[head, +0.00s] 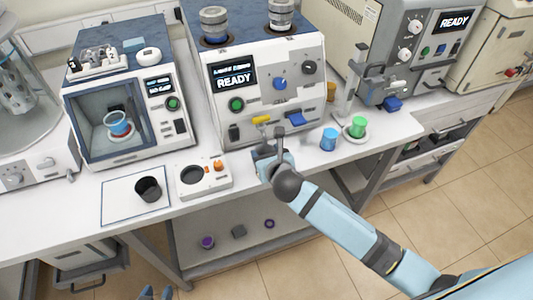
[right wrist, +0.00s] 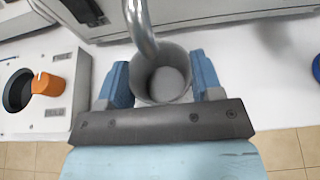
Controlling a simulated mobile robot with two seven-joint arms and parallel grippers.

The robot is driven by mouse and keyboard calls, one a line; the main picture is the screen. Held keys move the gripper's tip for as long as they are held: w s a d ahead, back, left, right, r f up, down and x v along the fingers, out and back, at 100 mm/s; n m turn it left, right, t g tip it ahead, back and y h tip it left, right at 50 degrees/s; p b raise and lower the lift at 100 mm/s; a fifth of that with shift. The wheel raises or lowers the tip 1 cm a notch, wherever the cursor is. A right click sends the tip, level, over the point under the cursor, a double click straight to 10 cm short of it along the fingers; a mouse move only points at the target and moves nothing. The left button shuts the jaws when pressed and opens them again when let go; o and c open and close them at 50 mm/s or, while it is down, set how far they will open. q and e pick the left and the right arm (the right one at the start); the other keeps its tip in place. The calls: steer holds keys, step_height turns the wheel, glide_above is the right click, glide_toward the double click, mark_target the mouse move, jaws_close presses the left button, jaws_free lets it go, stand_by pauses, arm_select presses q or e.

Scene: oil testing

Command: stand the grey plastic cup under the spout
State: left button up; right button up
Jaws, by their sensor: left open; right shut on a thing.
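The grey plastic cup (right wrist: 167,84) sits between the two blue fingers of my right gripper (right wrist: 163,72) in the right wrist view. The gripper is shut on it. The curved metal spout (right wrist: 141,22) reaches over the cup, its end over the far part of the opening. Whether the cup's base touches a surface cannot be told. My left gripper (head: 156,293) is open and empty, only its tips showing at the bottom edge.
A dark cup (head: 148,188) stands on a white mat (head: 120,211) at the left. A small device with an orange knob (head: 217,166) is left of my right gripper. Blue (head: 329,140) and green (head: 357,127) containers stand to the right. Shelves lie below the bench.

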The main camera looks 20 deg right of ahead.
steer(key=shift+f, duration=0.1)
steer(key=o, duration=1)
steer(key=v, duration=1.2)
steer(key=s+f+m+g+y, duration=0.1)
steer(key=s+f+m, duration=0.3)
steer(key=m, duration=0.7)
steer(key=s+d+f+m+y, duration=0.1)
steer(key=s+f+m, duration=0.4)
steer(key=m, duration=0.6)
steer(key=s+d+f+m+g+y, duration=0.1)
steer(key=s+f+m, duration=0.3)
steer(key=f+m, duration=0.3)
steer(key=shift+s+d+m+g, duration=0.1)
steer(key=shift+m+g, duration=0.05)
steer(key=shift+m, duration=0.95)
steer(key=shift+s+d+m+g, duration=0.1)
steer(key=shift+m+g, duration=0.05)
steer(key=shift+m, duration=0.95)
